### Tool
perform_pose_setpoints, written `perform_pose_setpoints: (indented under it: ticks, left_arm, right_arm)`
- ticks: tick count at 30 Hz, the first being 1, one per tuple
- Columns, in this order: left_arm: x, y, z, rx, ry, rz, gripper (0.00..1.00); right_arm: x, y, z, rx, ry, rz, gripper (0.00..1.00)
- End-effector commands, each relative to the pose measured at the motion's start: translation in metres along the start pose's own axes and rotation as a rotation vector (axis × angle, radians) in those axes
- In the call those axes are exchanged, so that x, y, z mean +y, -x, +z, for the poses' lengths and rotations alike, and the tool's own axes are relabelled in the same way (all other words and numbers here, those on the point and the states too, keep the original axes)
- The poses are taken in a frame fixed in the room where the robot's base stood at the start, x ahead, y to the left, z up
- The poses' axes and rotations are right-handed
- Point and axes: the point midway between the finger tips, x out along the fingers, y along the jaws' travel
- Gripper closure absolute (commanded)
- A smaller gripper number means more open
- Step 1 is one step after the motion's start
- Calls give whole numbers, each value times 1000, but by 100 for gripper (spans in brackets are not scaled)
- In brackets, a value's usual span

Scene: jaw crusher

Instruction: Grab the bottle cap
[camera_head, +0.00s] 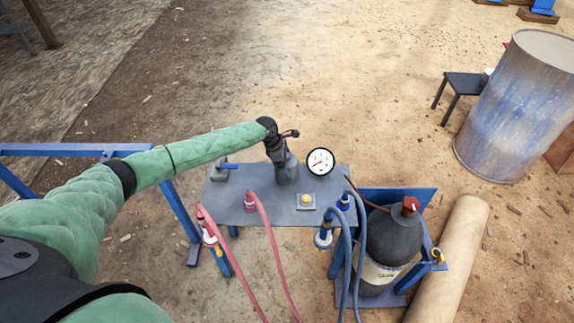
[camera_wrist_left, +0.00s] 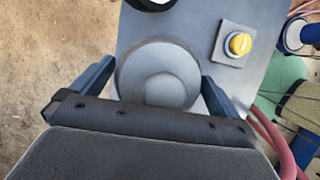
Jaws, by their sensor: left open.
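A grey, round, dome-shaped piece that looks like the bottle cap (camera_head: 288,175) stands on the grey table. In the left wrist view the cap (camera_wrist_left: 158,76) is seen from above, with a smaller round top on a wider body. My left gripper (camera_head: 279,157) is directly above it, with the arm coming in from the left. In the left wrist view the open fingers (camera_wrist_left: 157,85) lie on either side of the cap. I cannot tell whether they touch it. My right gripper is not in view.
The grey table (camera_head: 236,205) also holds a yellow button on a plate (camera_head: 306,201), a round gauge (camera_head: 320,162) and red hoses (camera_head: 270,235). A dark gas cylinder (camera_head: 393,240) with a red valve stands in a blue frame at right. A worn drum (camera_head: 517,105) is farther back.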

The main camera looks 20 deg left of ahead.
Motion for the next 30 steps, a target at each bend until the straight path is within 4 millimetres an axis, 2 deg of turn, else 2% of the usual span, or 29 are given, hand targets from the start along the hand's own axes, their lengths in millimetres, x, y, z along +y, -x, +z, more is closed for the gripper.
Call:
perform_pose_setpoints:
  ticks: [9,11,16,23,28,30]
  left_arm:
    - [1,-4,-1,0,1,2,0]
    - [1,-4,-1,0,1,2,10]
    - [1,-4,0,0,1,2,43]
    - [1,-3,0,-1,0,2,44]
    - [1,4,4,-2,-1,3,44]
    - [1,12,7,-2,-1,4,44]
  right_arm:
    - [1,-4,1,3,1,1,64]
    - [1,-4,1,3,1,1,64]
    - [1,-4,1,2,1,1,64]
    - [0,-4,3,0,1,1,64]
    - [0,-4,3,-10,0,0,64]
    - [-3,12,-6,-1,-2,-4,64]
